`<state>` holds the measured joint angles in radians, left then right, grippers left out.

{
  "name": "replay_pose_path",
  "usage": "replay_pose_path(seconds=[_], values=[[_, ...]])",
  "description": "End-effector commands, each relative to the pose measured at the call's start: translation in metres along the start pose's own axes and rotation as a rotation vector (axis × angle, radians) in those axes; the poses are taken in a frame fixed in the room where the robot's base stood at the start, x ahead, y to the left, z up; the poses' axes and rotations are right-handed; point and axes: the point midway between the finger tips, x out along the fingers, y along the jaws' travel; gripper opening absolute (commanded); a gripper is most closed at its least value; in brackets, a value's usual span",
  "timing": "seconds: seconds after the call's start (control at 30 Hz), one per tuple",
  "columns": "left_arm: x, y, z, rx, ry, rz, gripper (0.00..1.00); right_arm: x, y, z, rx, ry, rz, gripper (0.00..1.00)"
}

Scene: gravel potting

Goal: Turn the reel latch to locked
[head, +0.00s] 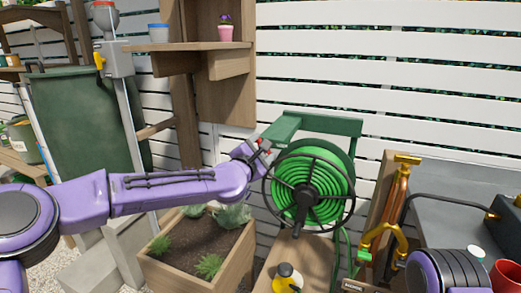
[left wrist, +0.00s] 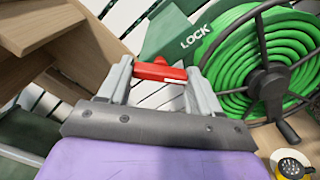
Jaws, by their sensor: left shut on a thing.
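The hose reel (head: 309,185) holds a coiled green hose behind a dark spoked wheel; its green bracket (head: 283,127) is at the upper left. In the left wrist view the bracket (left wrist: 165,32) carries the word LOCK, right of the red latch (left wrist: 158,72). The latch lies nearly level across the picture, between the two grey fingers of my left gripper (left wrist: 160,80). My left gripper (head: 264,148) is shut on it, beside the reel's upper left rim. The latch's pivot is hard to make out. My right gripper is out of view; only part of that arm shows.
A wooden planter (head: 196,252) with small plants stands below my left arm. A yellow-and-black round object (head: 288,278) is under the reel. A grey worktop (head: 460,190) with a copper-coloured tool (head: 397,195) is at right. A wooden shelf (head: 190,45) stands behind.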

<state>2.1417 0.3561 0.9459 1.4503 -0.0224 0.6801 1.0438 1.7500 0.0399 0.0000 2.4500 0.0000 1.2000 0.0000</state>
Motion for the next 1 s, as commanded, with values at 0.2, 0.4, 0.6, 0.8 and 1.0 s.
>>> replay_pose_path(seconds=[0.2,0.4,0.6,0.8,1.0], values=[[-0.0001,0.0001,0.0011,0.205,-0.001,-0.001,0.33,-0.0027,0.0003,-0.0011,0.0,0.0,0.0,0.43],[-0.0001,0.0001,0.0013,0.384,-0.001,-0.001,0.33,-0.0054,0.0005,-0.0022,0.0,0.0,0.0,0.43],[-0.0001,-0.0003,0.0006,0.532,-0.001,-0.002,0.33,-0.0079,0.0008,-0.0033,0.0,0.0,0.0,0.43],[-0.0002,-0.0006,0.0006,0.635,-0.001,-0.002,0.33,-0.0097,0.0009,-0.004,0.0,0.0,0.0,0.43],[-0.0002,-0.0012,0.0002,0.692,-0.001,-0.002,0.33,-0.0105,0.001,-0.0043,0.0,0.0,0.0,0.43]])
